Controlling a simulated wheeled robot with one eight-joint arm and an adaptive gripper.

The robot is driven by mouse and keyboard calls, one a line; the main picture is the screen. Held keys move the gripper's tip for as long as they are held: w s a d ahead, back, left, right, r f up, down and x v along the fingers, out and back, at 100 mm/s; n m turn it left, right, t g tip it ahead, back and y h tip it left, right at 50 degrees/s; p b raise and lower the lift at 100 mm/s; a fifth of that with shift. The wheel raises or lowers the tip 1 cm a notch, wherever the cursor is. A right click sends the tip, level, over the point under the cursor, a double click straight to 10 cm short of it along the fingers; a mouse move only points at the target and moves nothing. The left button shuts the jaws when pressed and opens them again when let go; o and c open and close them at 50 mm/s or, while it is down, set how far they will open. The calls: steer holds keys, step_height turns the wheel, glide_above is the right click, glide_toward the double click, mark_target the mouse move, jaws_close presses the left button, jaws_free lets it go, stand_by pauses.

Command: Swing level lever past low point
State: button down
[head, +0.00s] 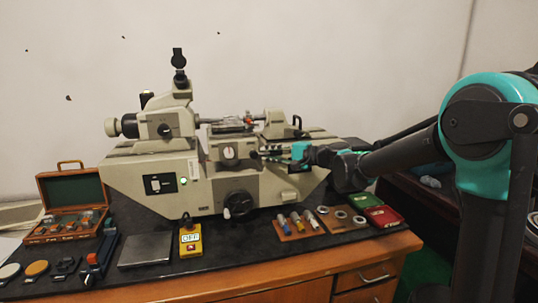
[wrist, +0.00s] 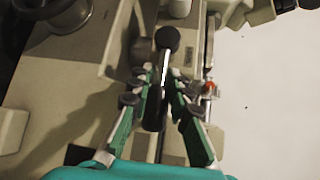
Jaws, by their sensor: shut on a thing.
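My gripper (head: 264,153) reaches in from the right to the front of the beige measuring machine (head: 215,178). In the wrist view my gripper (wrist: 162,80) has its two green fingers on either side of a slim lever (wrist: 163,66) with a black ball knob (wrist: 167,38). The fingers are shut on the lever, and the knob stands out beyond the fingertips. In the head view the lever cannot be made out clearly beside my gripper.
A black handwheel (head: 238,204) sits low on the machine front. On the dark bench mat stand a wooden case (head: 72,205), a yellow box marked OFF (head: 190,240), a grey plate (head: 146,249), several metal rings (head: 341,214), and red (head: 383,216) and green (head: 364,200) boxes.

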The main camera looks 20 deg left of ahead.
stand_by(0.4)
steer(key=shift+f+m+y, duration=0.55)
steer(key=shift+m+y, duration=0.05)
steer(key=shift+y, duration=0.2)
steer(key=shift+s+a+f+m+t+y, duration=0.15)
steer(key=shift+f+m+y, duration=0.15)
steer(key=shift+m+y, duration=0.2)
steer(key=shift+a+f+m+t+y, duration=0.15)
steer(key=shift+f+m+y, duration=0.1)
steer(key=shift+m+y, duration=0.25)
steer(key=shift+d, duration=0.1)
steer(key=c, duration=1.4)
jaws_free()
steer(key=shift+o, duration=0.2)
steer(key=v, duration=1.2)
